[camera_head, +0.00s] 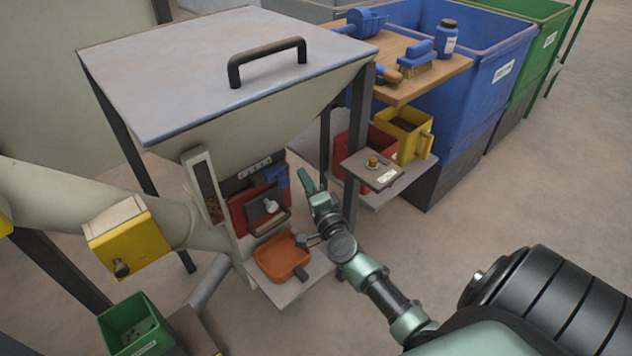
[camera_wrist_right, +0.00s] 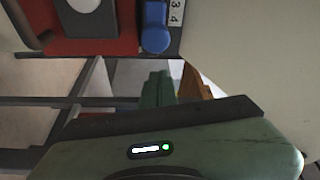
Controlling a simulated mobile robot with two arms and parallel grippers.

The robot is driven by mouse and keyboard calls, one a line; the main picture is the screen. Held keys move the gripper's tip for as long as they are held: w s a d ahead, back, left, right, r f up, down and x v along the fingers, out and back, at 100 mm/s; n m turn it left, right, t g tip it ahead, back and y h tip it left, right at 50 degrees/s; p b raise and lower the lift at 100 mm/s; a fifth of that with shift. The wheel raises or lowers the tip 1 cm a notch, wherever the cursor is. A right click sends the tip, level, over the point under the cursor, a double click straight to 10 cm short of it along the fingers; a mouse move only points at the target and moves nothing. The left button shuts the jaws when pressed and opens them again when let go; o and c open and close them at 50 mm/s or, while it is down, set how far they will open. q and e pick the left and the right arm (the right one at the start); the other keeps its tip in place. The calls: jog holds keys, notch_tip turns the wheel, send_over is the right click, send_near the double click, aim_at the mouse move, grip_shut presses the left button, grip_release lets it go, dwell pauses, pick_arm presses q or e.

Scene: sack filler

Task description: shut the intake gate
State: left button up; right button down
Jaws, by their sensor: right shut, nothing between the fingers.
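The intake gate appears to be the red plate (camera_head: 240,216) on the front of the hopper, with a dark bar handle (camera_head: 270,224) and a pale round knob (camera_head: 271,206). A blue piece (camera_head: 282,178) sits at its upper right, beside a numbered strip (camera_head: 254,168). Part of the red plate (camera_wrist_right: 110,46) and the blue piece (camera_wrist_right: 155,28) show in the wrist view. My right gripper (camera_head: 306,181) is shut and empty, just right of the blue piece in the picture; whether they touch is unclear. My left gripper is out of view.
An orange scoop (camera_head: 282,256) lies on a small shelf below the gate. A hopper leg (camera_head: 354,150) and a side shelf (camera_head: 372,170) with a brass knob stand right of my gripper. A yellow box (camera_head: 128,240) is at left. Blue and green bins stand behind.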

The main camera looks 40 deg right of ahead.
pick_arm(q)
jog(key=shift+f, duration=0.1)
pick_arm(e)
jog(key=shift+s+a+f, duration=0.15)
jog(key=shift+a, duration=0.95)
